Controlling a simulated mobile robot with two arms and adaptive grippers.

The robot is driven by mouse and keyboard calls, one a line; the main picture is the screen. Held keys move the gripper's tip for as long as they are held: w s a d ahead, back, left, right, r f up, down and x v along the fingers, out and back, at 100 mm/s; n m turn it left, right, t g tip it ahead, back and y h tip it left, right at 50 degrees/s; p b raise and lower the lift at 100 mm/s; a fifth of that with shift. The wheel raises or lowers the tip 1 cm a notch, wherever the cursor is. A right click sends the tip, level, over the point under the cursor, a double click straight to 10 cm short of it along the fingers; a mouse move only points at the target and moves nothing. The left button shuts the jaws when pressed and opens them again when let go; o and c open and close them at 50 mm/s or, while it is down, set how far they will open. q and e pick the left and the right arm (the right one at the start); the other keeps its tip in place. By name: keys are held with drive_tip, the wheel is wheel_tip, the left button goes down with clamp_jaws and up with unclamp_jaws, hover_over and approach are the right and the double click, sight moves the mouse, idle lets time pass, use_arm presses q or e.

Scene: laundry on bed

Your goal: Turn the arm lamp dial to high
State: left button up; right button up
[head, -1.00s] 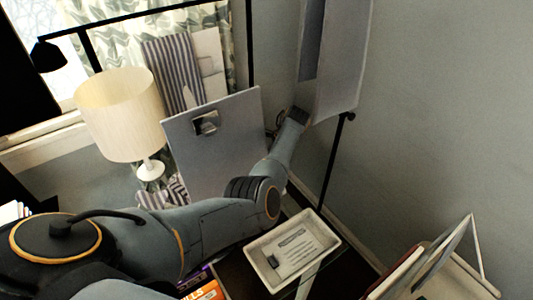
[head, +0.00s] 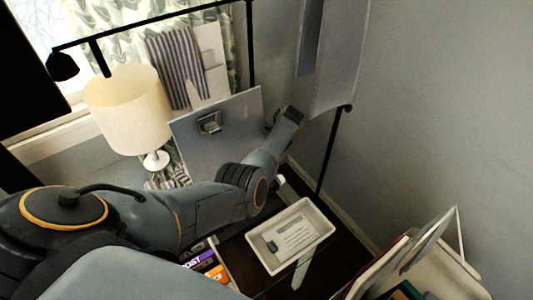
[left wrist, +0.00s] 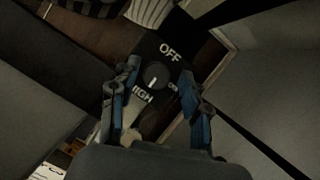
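In the left wrist view a round dark dial (left wrist: 155,75) sits on a black panel (left wrist: 150,48) with white labels: OFF above it, HIGH at its lower left, and a small label at its right that is hard to read. The dial's white mark points down, towards the HIGH side. My left gripper (left wrist: 161,84) is open, its blue-tipped fingers on either side of the dial; contact cannot be told. In the head view a black arm lamp (head: 62,66) hangs at the upper left. The dial and my left gripper's fingers do not show there. My right gripper is out of view.
A cream-shaded lamp (head: 129,108) stands by the window. A grey upright panel (head: 218,140) stands beside my forearm. A white tray (head: 318,213) lies on the dark surface right of my arm. Books (head: 208,262) and a rack (head: 455,235) are nearer.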

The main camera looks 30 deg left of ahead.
use_arm(q)
drive_tip(key=shift+s+f, duration=0.1)
drive_tip(key=shift+f, duration=0.05)
drive_tip(key=v, duration=1.2)
idle(0.5)
